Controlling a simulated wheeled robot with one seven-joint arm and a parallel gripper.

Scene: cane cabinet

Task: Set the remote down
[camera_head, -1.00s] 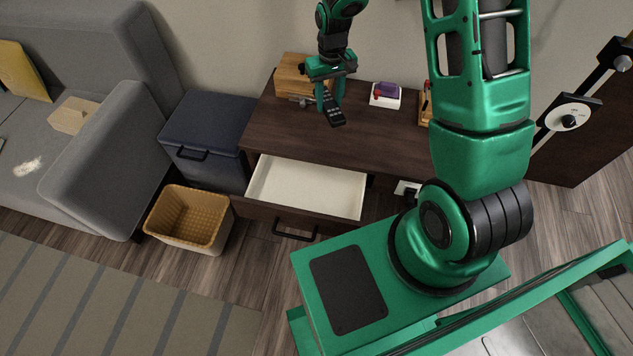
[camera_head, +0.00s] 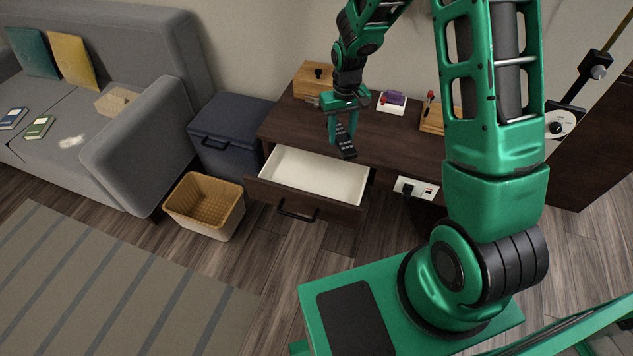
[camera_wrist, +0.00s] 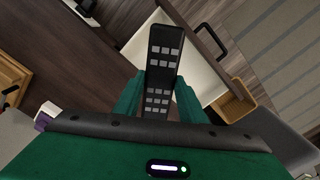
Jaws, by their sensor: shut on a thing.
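My gripper (camera_head: 343,126) is shut on a black remote (camera_head: 346,145) with grey buttons. The remote hangs tilted below the fingers, over the front part of the dark wooden cabinet top (camera_head: 385,135), near the open drawer. In the wrist view the remote (camera_wrist: 163,65) sticks out between my green fingers (camera_wrist: 158,92), its button face toward the camera. The pale, empty inside of the drawer (camera_head: 310,178) lies in front of it and also shows behind the remote in the wrist view (camera_wrist: 200,75). I cannot tell the exact height of the remote above the cabinet.
On the cabinet stand a wooden box (camera_head: 312,80), a purple item on a white base (camera_head: 392,101) and a wooden holder (camera_head: 433,119). A wicker basket (camera_head: 205,205) and a dark blue box (camera_head: 230,135) stand left. A power strip (camera_head: 416,189) is at the cabinet's front.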

